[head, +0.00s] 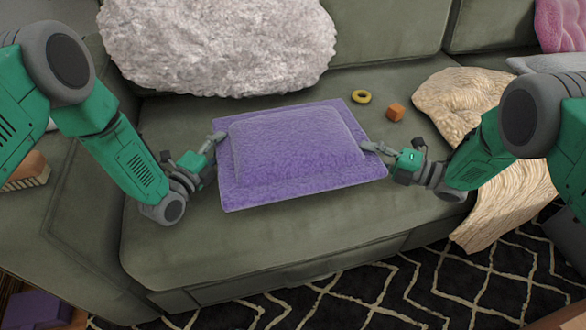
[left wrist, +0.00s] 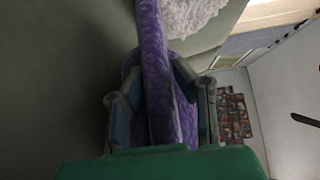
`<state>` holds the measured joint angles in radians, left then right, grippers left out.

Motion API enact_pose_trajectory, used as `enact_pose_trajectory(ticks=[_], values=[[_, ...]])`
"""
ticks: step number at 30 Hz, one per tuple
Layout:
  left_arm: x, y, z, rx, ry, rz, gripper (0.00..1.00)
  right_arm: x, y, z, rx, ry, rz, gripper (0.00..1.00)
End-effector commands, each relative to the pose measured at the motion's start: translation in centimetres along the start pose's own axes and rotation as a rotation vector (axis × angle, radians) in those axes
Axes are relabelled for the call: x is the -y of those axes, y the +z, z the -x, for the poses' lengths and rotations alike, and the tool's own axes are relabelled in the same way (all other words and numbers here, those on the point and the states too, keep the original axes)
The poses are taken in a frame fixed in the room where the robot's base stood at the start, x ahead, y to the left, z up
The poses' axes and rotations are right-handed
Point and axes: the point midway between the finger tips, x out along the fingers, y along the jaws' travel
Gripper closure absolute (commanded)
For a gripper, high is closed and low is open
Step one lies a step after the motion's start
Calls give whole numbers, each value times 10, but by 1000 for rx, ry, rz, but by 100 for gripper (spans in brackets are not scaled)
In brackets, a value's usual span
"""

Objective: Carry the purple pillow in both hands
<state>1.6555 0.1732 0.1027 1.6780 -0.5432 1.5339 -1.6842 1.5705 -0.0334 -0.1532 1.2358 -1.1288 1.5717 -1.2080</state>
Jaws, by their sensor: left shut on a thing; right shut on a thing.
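The purple pillow (head: 295,148) is a flat rectangle with a wide border, over the green sofa seat in the head view. My left gripper (head: 217,140) is shut on its left edge, near the far left corner. My right gripper (head: 370,147) is shut on its right edge. In the left wrist view the purple pillow (left wrist: 155,75) runs between the two fingers of my left gripper (left wrist: 160,105). I cannot tell whether the pillow touches the seat or hangs just above it.
A fluffy white pillow (head: 215,45) leans on the sofa back. A yellow ring (head: 361,97) and an orange cube (head: 396,112) lie on the green seat (head: 290,235) behind the pillow. A cream throw (head: 465,100) drapes over the seat at right. A patterned rug (head: 400,290) covers the floor in front.

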Motion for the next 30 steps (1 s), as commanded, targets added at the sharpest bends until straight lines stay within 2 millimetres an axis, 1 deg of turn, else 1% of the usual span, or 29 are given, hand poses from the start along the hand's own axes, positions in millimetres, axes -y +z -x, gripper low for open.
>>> enact_pose_trajectory(ticks=[1,7,8,9,17,20,23,26,30], values=[[-6,2,0,4,-1,-1,100,6,1,1,2,0,1,100],[-18,2,0,4,-1,-2,100,18,1,1,2,0,1,100],[-16,2,0,4,0,-1,67,16,1,1,2,-1,1,67],[-15,2,0,3,0,-1,56,15,1,1,2,-1,0,56],[-14,1,0,1,0,-1,56,14,0,0,1,0,0,56],[-15,1,3,1,1,0,56,14,0,0,0,0,0,56],[-15,0,13,1,2,0,56,14,0,0,0,0,0,56],[-15,0,32,1,4,1,56,14,0,0,0,0,0,56],[-16,1,63,2,5,0,56,14,0,0,0,0,0,56]])
